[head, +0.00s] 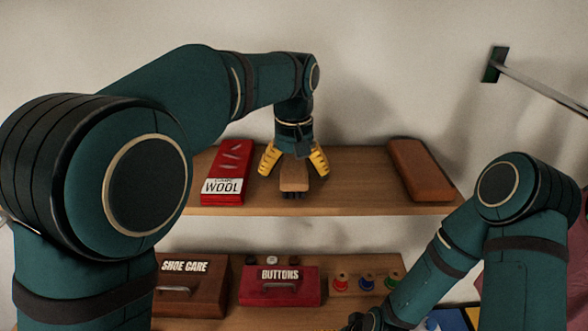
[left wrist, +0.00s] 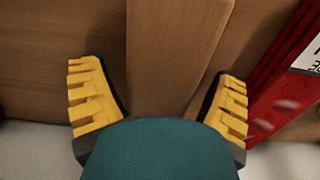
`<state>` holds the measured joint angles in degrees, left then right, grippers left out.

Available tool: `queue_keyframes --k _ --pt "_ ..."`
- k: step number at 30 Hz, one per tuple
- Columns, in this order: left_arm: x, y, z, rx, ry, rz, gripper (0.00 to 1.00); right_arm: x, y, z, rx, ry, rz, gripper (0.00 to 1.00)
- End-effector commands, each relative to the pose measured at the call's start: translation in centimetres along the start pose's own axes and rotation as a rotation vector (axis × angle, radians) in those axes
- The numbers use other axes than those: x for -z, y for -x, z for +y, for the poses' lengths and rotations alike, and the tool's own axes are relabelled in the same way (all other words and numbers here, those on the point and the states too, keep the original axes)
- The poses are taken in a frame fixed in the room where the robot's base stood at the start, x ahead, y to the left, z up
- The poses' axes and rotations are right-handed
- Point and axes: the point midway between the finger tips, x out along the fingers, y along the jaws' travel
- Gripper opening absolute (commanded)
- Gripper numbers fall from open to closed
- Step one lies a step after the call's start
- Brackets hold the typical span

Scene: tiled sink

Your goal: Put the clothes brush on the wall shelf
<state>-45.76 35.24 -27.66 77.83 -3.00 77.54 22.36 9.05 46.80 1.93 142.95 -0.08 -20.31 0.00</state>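The clothes brush (head: 294,177) has a light wooden back and dark bristles below. It sits on the wall shelf (head: 355,190), bristles down, near the shelf's middle. My left gripper (head: 293,160) is above it with yellow fingers spread, one on each side of the brush. In the left wrist view the brush's wooden back (left wrist: 170,60) runs between the open fingers (left wrist: 160,98).
A red wool box (head: 229,170) stands on the shelf left of the brush; it also shows in the left wrist view (left wrist: 285,85). A brown block (head: 420,170) lies at the shelf's right. Below are a shoe care box (head: 190,285), a buttons box (head: 279,287) and thread spools (head: 366,284).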

Motion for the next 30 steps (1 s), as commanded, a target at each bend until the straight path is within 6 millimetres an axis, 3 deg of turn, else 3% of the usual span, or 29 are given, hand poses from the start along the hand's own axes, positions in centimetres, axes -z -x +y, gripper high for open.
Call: queue_keyframes --k 11,24,30 --pt "0.0 1.0 0.0 -0.001 0.0 0.001 0.88 0.0 0.1 0.0 0.0 0.0 0.0 1.0" --pt "0.1 9.5 0.0 -0.002 0.001 0.003 0.88 0.0 0.1 -0.1 0.0 0.0 0.0 1.0" --pt "0.1 11.6 0.0 0.0 0.0 0.001 0.88 0.0 0.1 0.0 0.0 0.0 0.0 1.0"
